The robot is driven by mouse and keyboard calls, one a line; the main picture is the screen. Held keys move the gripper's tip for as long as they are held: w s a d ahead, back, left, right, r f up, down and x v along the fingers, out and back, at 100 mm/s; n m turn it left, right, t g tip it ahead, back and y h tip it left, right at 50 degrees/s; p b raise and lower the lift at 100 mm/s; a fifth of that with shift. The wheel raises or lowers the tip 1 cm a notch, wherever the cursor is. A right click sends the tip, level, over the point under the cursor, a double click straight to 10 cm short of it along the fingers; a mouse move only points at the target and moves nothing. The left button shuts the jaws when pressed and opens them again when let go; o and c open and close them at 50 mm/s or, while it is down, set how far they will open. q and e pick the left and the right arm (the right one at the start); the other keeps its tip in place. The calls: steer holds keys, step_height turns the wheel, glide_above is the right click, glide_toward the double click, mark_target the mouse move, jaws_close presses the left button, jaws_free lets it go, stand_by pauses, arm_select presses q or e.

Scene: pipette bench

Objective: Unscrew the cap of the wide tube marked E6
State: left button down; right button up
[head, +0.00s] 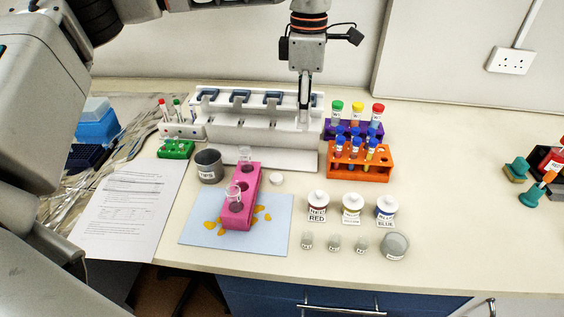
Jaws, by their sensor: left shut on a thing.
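The purple rack (370,130) at the back holds wide tubes with a green cap (337,105), a yellow cap (357,106) and a red cap (378,107). Their labels are too small to read, so I cannot tell which tube is E6. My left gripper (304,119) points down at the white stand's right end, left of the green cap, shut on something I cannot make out. My right gripper is out of view.
The white pipette stand (245,138) is behind the pink rack. An orange rack (358,174) with blue-capped tubes stands before the purple one.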

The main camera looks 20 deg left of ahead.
mark_target(299, 183)
arm_select(q)
steer(key=f, duration=1.8)
steer(key=shift+s+f+p, duration=0.15)
steer(key=shift+s+p, duration=0.05)
steer(key=shift+p, duration=0.1)
steer(key=shift+f, duration=0.2)
steer(key=c, duration=2)
jaws_free()
steer(key=shift+c, duration=0.2)
step_height(299, 183, up, 12)
steer(key=shift+r+b, duration=0.2)
steer(key=shift+b, duration=0.25)
